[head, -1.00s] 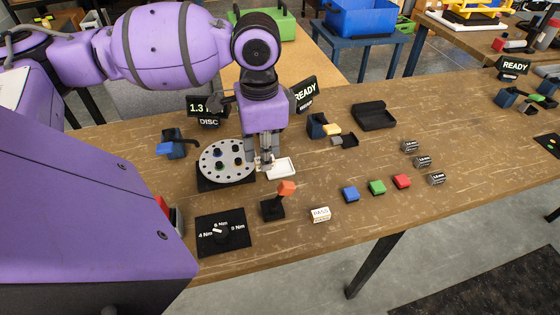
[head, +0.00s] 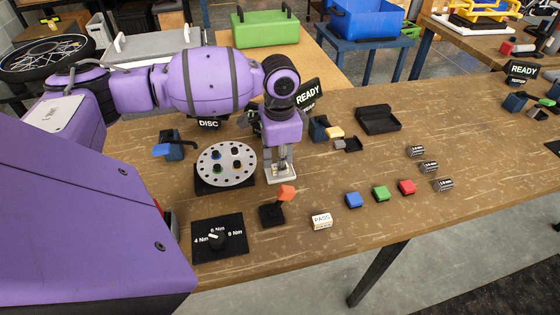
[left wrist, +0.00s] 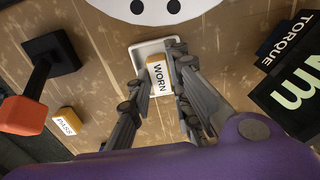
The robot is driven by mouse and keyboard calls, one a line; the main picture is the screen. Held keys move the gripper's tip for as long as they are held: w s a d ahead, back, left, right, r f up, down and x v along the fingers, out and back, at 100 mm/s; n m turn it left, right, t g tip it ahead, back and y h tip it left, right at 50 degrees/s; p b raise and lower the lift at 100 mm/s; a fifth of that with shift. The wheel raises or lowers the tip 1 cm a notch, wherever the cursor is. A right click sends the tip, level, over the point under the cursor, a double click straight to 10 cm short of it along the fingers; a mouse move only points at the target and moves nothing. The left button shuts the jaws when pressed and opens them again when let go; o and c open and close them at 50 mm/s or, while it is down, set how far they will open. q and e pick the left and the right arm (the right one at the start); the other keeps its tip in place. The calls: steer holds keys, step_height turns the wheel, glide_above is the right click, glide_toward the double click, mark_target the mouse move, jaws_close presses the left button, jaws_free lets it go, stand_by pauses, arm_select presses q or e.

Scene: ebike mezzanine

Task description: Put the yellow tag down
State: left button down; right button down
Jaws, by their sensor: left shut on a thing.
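My left gripper (head: 279,172) points down over the small white tray (head: 292,179) beside the disc. In the left wrist view its fingers (left wrist: 158,72) are shut on a yellow tag (left wrist: 156,60) with a white WORN label. The tag is over the white tray (left wrist: 143,46), within its rim as seen from the wrist. I cannot tell whether the tag touches the tray floor. In the head view the fingers mostly hide the tag. My right gripper is not in view.
The grey perforated disc (head: 227,165) stands just left of the tray. An orange-topped lever (head: 286,192) and a PASS tag (head: 321,221) are in front. Blue (head: 353,200), green (head: 381,193) and red (head: 407,187) blocks lie to the right. A black open box (head: 378,120) stands behind.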

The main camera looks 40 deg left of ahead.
arm_select(q)
steer(key=c, duration=1.6)
jaws_free()
steer(key=shift+f, duration=0.1)
step_height(320, 180, up, 12)
steer(key=shift+r+p, duration=0.2)
steer(key=shift+p, duration=0.25)
